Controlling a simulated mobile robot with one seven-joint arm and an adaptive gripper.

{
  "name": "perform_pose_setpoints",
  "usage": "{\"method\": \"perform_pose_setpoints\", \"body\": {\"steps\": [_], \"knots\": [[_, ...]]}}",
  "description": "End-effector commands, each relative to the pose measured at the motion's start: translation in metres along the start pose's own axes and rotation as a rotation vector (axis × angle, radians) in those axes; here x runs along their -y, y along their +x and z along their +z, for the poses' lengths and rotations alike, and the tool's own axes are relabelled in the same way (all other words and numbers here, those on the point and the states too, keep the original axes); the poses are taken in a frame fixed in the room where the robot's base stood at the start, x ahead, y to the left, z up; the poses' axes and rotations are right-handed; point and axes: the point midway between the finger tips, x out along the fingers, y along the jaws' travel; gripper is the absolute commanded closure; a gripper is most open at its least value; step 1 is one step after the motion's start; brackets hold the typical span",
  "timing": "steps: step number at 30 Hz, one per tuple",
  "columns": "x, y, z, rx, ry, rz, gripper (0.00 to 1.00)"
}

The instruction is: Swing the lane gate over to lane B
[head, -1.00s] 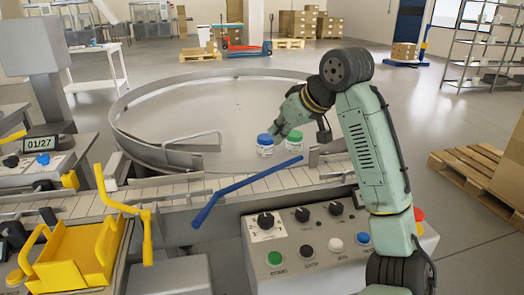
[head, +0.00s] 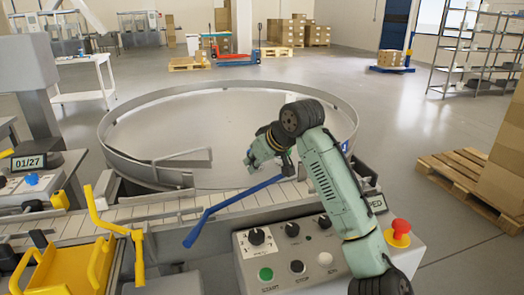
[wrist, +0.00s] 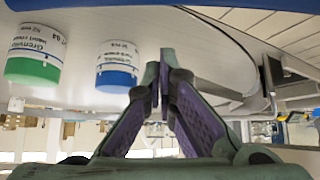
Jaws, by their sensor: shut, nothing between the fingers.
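A blue bar (head: 235,208), which looks like the lane gate, lies at a slant across the pale slatted conveyor (head: 150,207). Its far end is near my wrist. A blue strip (wrist: 130,3) along the top of the wrist view may be the same bar. My gripper (head: 251,163) is just beyond the far end of the bar, over the turntable's near edge. In the wrist view its fingers (wrist: 160,75) are together and empty. I cannot tell whether it touches the bar. Lane marks are not readable.
The wrist view shows a green-lidded jar (wrist: 35,55) and a blue-lidded jar (wrist: 118,65), upside down in the picture; my arm hides them in the head view. A round turntable (head: 215,115) lies behind. A control panel (head: 310,250) with a red button (head: 401,228) stands in front.

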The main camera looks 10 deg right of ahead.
Motion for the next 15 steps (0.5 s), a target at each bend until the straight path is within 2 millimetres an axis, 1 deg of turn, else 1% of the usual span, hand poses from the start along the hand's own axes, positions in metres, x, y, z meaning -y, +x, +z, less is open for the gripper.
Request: {"method": "perform_pose_setpoints", "body": {"steps": [1,3,7,10,15], "knots": [[0.0,0.009,-0.001,0.002,0.001,-0.002,1.0],[-0.002,-0.004,0.011,-0.001,0.003,0.003,1.0],[-0.001,-0.011,0.025,0.0,0.001,0.001,1.0],[0.0,-0.014,0.031,0.0,0.0,0.0,1.0],[0.0,-0.015,0.034,0.0,0.0,-0.001,1.0]]}}
